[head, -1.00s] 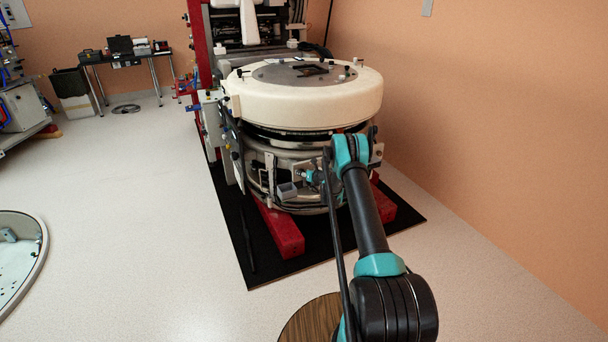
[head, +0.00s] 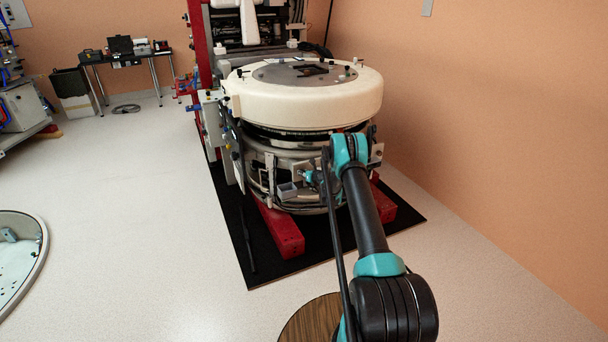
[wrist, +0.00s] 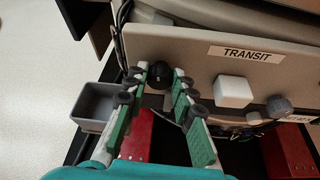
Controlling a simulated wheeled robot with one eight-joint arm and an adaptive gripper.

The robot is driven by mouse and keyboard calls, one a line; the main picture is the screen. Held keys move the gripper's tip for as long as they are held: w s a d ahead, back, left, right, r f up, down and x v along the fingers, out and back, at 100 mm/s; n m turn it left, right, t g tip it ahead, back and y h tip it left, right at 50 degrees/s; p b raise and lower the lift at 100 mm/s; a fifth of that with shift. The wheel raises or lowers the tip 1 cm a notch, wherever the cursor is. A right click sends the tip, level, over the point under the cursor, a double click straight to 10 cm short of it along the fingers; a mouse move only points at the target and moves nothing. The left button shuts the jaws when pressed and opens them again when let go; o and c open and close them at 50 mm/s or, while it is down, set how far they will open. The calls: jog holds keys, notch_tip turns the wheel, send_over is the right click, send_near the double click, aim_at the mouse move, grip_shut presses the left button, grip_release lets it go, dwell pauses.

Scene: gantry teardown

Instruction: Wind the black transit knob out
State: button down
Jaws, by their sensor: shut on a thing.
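In the wrist view the black transit knob (wrist: 160,74) sits on a beige plate (wrist: 195,65), left of a white label (wrist: 247,54) reading TRANSIT. My gripper (wrist: 162,77) reaches up from below, with its green-padded fingers on either side of the knob and shut on it. The knob's far side and its shaft are hidden. In the head view my gripper (head: 309,177) is small at the front of the lower gantry ring, partly behind my arm. The knob cannot be made out there.
Right of the knob are a white square block (wrist: 233,92) and a grey knob (wrist: 279,106). An open grey bin (wrist: 92,124) is at the left. The gantry's cream ring (head: 300,105) stands above red beams (head: 280,232) on a black mat (head: 262,270).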

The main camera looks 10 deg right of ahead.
jog(key=n+t+h, duration=0.1)
jog(key=n, duration=0.2)
jog(key=n+t+h, duration=0.1)
jog(key=n+h, duration=0.1)
jog(key=n, duration=0.1)
jog(key=a+n+h, duration=0.1)
jog(key=n+h, duration=0.1)
jog(key=shift+s+f+n+t, duration=0.15)
jog(key=shift+f+n+t, duration=0.05)
jog(key=shift+n+t, duration=0.2)
dwell(0.6)
jog(key=c, duration=1.3)
grip_release()
jog(key=shift+o, duration=0.2)
jog(key=v, duration=0.7)
jog(key=shift+s, duration=0.3)
